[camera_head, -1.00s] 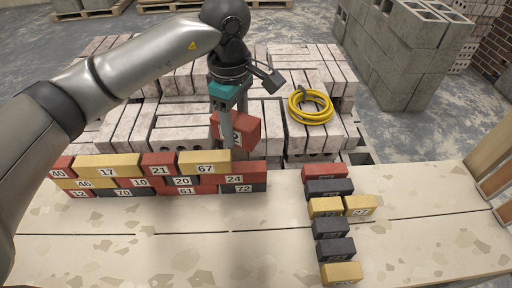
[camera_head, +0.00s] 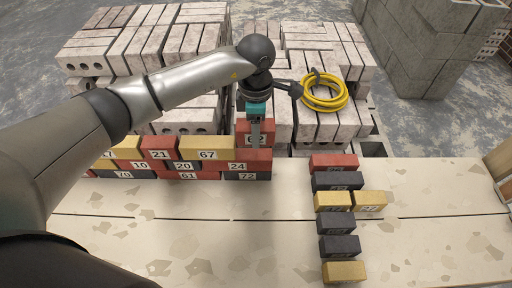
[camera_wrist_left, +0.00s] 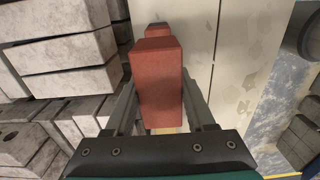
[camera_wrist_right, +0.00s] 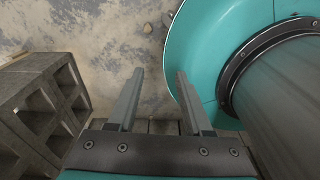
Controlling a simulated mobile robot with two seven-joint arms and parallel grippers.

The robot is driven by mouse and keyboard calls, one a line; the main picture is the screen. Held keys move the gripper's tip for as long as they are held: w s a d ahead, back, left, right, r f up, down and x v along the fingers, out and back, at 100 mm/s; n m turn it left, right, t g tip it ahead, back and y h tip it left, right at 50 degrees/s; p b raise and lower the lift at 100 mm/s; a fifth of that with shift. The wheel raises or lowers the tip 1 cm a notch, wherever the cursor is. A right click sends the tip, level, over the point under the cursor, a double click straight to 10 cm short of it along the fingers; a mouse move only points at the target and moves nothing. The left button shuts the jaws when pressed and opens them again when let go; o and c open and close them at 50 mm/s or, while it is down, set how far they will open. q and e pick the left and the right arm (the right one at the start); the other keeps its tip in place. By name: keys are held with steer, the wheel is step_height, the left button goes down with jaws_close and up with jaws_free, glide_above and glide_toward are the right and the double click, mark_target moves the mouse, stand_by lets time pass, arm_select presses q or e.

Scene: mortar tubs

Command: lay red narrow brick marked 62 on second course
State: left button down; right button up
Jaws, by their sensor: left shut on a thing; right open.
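My left gripper (camera_head: 256,122) is shut on a red narrow brick (camera_head: 262,141), whose label seems to read 62. My right gripper (camera_wrist_right: 155,95) is open and empty in the right wrist view, away from the wall.
The wall also shows red brick 21 (camera_head: 158,154) and black brick 72 (camera_head: 247,176). Several loose bricks, including a yellow one (camera_head: 370,199), lie in a column on the pale boards (camera_head: 200,235). Paver stacks and a yellow hose (camera_head: 324,104) stand behind the wall.

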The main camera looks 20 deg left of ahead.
mark_target(256, 154)
arm_select(q)
steer(key=shift+f, duration=1.6)
step_height(256, 154, down, 3)
steer(key=shift+r+b, duration=0.15)
steer(key=shift+b, duration=0.4)
steer(key=shift+f, duration=0.35)
steer(key=shift+w, duration=0.1)
arm_select(e)
steer(key=w+d, duration=0.1)
steer(key=w+f, duration=0.1)
steer(key=w, duration=0.1)
steer(key=shift+d+f+t, duration=0.1)
steer(key=shift+d+t, duration=0.2)
steer(key=shift+d, duration=0.05)
steer(key=shift+f, duration=0.1)
